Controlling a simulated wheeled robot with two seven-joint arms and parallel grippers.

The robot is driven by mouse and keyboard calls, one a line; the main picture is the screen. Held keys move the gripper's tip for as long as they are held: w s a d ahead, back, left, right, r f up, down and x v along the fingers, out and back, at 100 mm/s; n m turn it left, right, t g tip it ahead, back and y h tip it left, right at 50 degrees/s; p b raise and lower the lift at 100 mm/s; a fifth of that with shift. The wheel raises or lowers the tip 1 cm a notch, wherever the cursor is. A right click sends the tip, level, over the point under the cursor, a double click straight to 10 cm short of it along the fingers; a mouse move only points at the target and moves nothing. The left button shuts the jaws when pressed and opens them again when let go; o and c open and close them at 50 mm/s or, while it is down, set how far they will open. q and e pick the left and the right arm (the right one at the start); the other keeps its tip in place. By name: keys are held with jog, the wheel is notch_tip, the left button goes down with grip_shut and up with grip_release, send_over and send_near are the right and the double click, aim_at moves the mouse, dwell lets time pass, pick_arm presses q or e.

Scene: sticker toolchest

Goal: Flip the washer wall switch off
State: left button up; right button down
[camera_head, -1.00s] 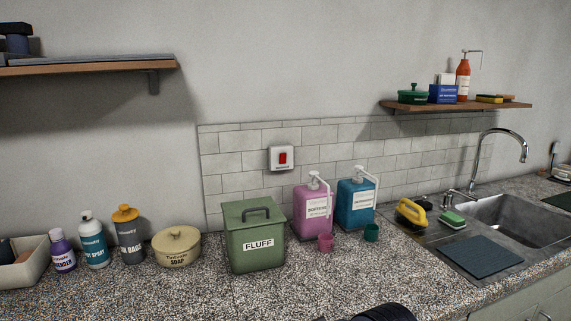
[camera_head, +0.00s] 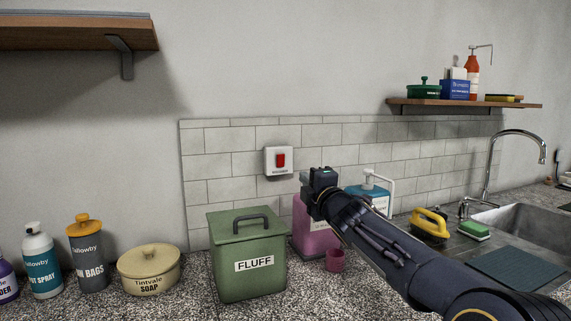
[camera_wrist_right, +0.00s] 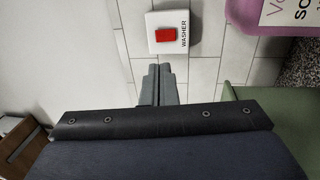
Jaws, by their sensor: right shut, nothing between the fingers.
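The washer wall switch is a white square plate (camera_head: 279,160) with a red rocker, on the tiled wall above the green FLUFF bin. In the right wrist view the switch (camera_wrist_right: 171,34) shows a red rocker and the label WASHER, turned sideways. My right gripper (camera_wrist_right: 158,68) is shut and empty, its grey fingertips pointing at the wall just short of the switch plate in that view. In the head view my right gripper (camera_head: 318,180) is to the right of and slightly below the switch. Its fingertips are hard to make out there. My left gripper is not in view.
The green FLUFF bin (camera_head: 248,258) stands below the switch. The pink dispenser (camera_head: 312,232) and blue dispenser (camera_head: 378,197) are partly hidden behind my right arm. A soap pot (camera_head: 149,272) and bottles stand left. A shelf (camera_head: 460,106) and sink are right. Wall around the switch is clear.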

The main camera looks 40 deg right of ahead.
aim_at(282, 155)
jog(key=p+x, duration=0.4)
jog(key=x, duration=0.8)
jog(key=shift+w+r, duration=0.2)
jog(key=shift+w, duration=0.2)
jog(key=shift+w+d, duration=0.2)
jog(key=shift+w, duration=0.3)
notch_tip(282, 155, up, 2)
jog(key=p, duration=0.5)
jog(key=g+p, duration=0.1)
jog(key=p, duration=0.4)
jog(key=shift+w+r+g+p, duration=0.1)
jog(key=shift+w+g+p, duration=0.1)
jog(key=shift+g+p, duration=0.15)
jog(key=shift+f+b, duration=0.6)
jog(key=shift+b, duration=0.15)
jog(key=shift+r, duration=0.1)
